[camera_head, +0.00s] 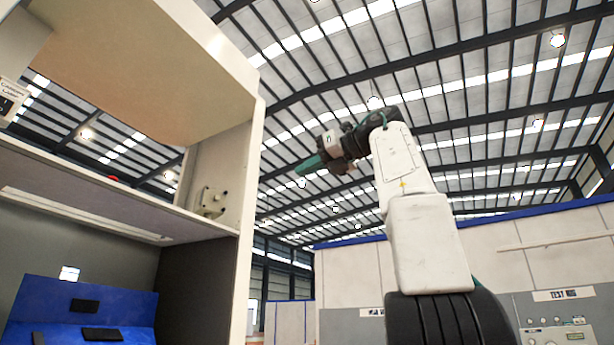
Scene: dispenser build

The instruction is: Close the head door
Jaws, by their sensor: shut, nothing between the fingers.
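A tall off-white dispenser cabinet (242,240) fills the left of the view. Its upper head section is open, and the hall roof shows through it. A large panel with a tan underside (150,70) juts out above this opening; it looks like the head door swung up, though its hinge is not clear. My gripper (306,167) is right of the cabinet, in the air, level with the head opening. Its teal fingers are shut and empty, pointing left towards the cabinet. It appears apart from the panel and cabinet.
A small metal bracket (210,202) sits on the head's inner side wall. A shelf (100,190) crosses below the opening, with a blue unit (85,308) under it. A pale walled test station (560,260) stands behind on the right. The air between gripper and cabinet looks clear.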

